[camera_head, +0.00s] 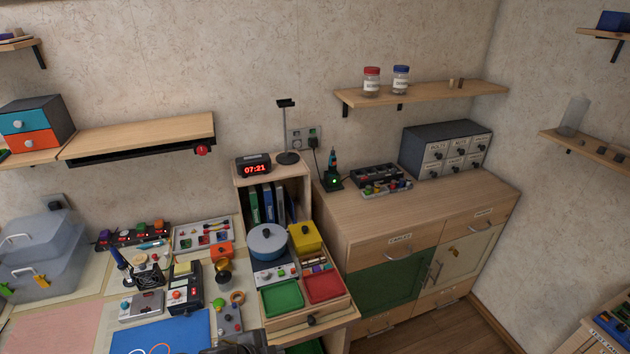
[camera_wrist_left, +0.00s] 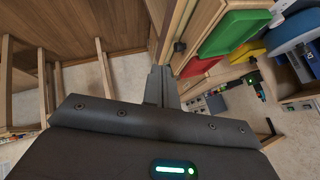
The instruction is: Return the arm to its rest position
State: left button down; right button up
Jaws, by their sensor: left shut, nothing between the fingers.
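My left gripper (camera_head: 250,342) shows only as a dark shape at the bottom edge of the head view, in front of the desk. Most of it is cut off by the frame. In the left wrist view its fingers (camera_wrist_left: 160,86) are together with nothing between them. They are beside the wooden front of the drawer unit, apart from the green tray (camera_wrist_left: 228,32) and the red tray (camera_wrist_left: 198,68). My right gripper is in neither view.
The desk holds a blue mat (camera_head: 165,334), a blue pot (camera_head: 267,243), the green tray (camera_head: 281,297), the red tray (camera_head: 323,285) and several devices. A wooden cabinet (camera_head: 370,225) stands to the right. Bare floor (camera_head: 450,335) lies in front of the cabinet.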

pick_arm(q)
jog(key=s+a+r+n+g+y, duration=0.1)
jog(key=s+a+n+g+y, duration=0.15)
jog(key=s+a+n, duration=0.65)
jog(key=s+a+r+n+g+y, duration=0.1)
jog(key=s+a+n+y, duration=0.35)
jog(key=s, duration=0.65)
notch_tip(320, 180, down, 32)
jog(key=s+a+h+b, duration=0.2)
jog(key=b, duration=0.4)
jog(key=s+a+f+g+b, duration=0.1)
jog(key=s+f+b, duration=0.1)
jog(key=s+f, duration=0.6)
jog(key=s+a+f+g+b, duration=0.1)
jog(key=s+f, duration=0.7)
jog(key=f, duration=0.2)
jog(key=shift+a+f+y+b, duration=0.25)
jog(key=shift+f+y+b, duration=0.05)
jog(key=shift+f+b, duration=0.05)
